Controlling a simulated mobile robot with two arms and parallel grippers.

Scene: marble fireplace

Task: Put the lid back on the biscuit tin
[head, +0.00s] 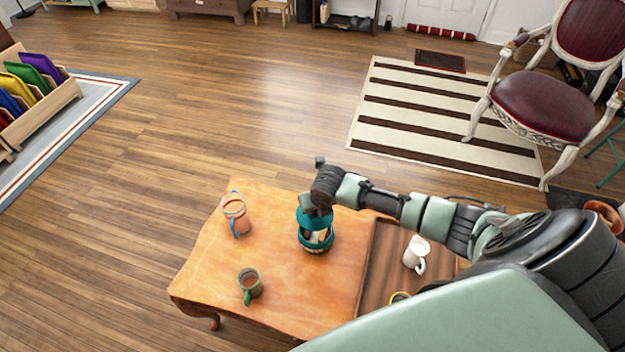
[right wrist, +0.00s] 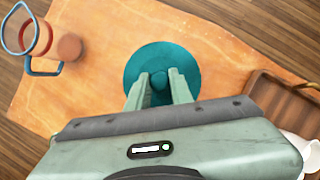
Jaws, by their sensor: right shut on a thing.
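The teal lid (right wrist: 135,65) is round with a small knob in the middle. My right gripper (right wrist: 159,90) is shut on that knob, pointing down. In the head view the lid (head: 306,219) hangs under my right gripper (head: 317,208), over the teal biscuit tin (head: 316,249) on the wooden table. Pale and brown contents show between the lid and the tin's near rim, so the lid appears apart from the tin there. In the right wrist view the lid hides the tin. My left gripper is not in view.
On the orange wooden table (head: 280,290) stand a jug with a blue handle (head: 236,215) left of the tin and a green-handled mug (head: 250,284) nearer the front. Right of the tin is a brown tray (head: 384,262) with a white pitcher (head: 416,253).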

